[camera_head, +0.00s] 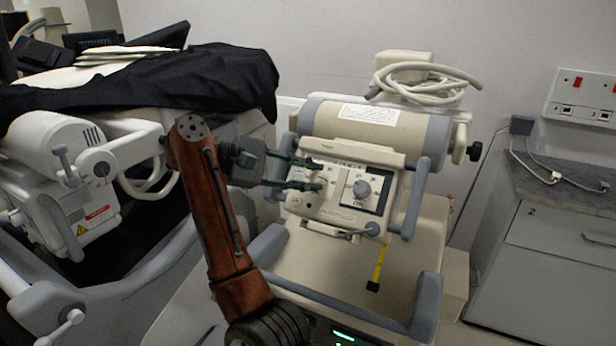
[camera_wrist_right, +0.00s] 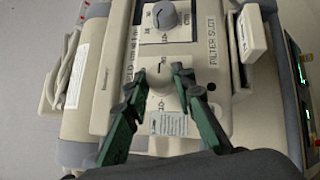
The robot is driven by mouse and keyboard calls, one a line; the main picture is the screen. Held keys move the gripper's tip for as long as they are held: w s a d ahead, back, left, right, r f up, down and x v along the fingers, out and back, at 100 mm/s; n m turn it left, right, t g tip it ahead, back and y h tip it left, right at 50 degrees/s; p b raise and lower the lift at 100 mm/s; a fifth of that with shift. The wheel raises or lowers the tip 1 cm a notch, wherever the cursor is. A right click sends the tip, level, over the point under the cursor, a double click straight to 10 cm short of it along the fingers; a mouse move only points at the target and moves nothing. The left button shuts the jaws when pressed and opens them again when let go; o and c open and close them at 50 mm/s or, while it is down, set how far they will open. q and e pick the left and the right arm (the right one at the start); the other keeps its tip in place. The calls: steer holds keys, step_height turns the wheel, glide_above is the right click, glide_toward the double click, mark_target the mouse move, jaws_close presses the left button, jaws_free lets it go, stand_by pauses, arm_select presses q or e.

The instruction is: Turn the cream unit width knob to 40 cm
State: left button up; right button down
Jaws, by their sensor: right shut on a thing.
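The cream unit (camera_head: 403,147) stands in the middle of the head view, with a control panel on its front. My right gripper (camera_head: 320,176) reaches the panel from the left, its green fingers closed around the left knob. In the right wrist view the gripper (camera_wrist_right: 168,84) has one finger on each side of this pale round knob (camera_wrist_right: 160,72), which has a dark pointer mark. A second, grey knob (camera_head: 362,189) sits to its right on the panel and also shows in the wrist view (camera_wrist_right: 164,14). The scale numbers are too small to read. My left gripper is out of view.
A white-grey unit (camera_head: 45,150) stands at the left, beside a cart under a black cover (camera_head: 215,80). A coiled cream hose (camera_head: 425,80) lies on top of the cream unit. A grey cabinet (camera_head: 550,235) stands at the right. A yellow strap (camera_head: 379,265) hangs below the panel.

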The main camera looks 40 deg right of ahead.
steer(key=c, duration=1.6)
jaws_free()
